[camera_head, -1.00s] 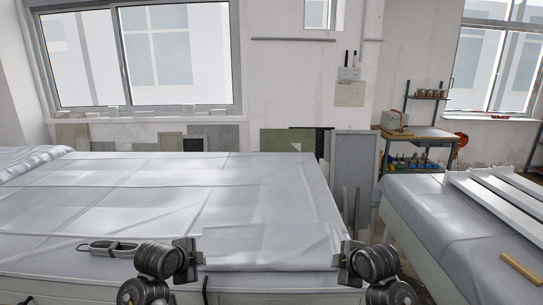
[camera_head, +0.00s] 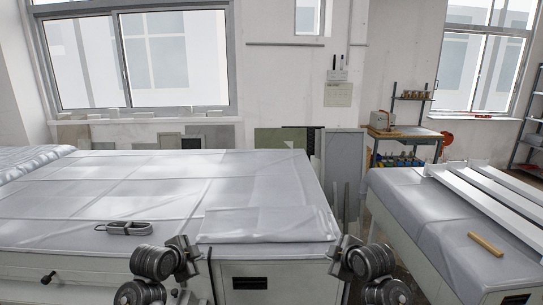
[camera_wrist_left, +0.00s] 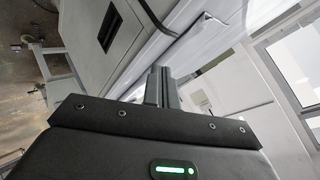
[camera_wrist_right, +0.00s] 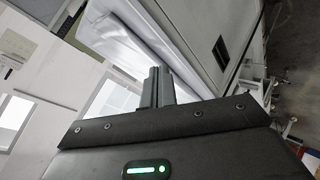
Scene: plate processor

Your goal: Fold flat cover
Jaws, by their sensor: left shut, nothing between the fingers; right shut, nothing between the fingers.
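A thin silvery-white cover (camera_head: 120,185) lies over the large machine top in the head view. Near the front right, a section of it lies doubled back as a wrinkled flat fold (camera_head: 265,223). My left gripper (camera_head: 197,250) is in front of the machine's front edge, near the fold's left end. My right gripper (camera_head: 338,252) is in front of the fold's right end. Both look apart from the cover. The left fingers (camera_wrist_left: 160,86) and right fingers (camera_wrist_right: 158,86) are closed together and empty in their wrist views.
A metal handle or clip (camera_head: 125,228) lies on the cover at the front left. The machine's front panel has a dark recess (camera_head: 250,283). At the right, a second covered table (camera_head: 415,205) carries long white bars (camera_head: 480,190) and a wooden stick (camera_head: 486,244). A gap separates the tables.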

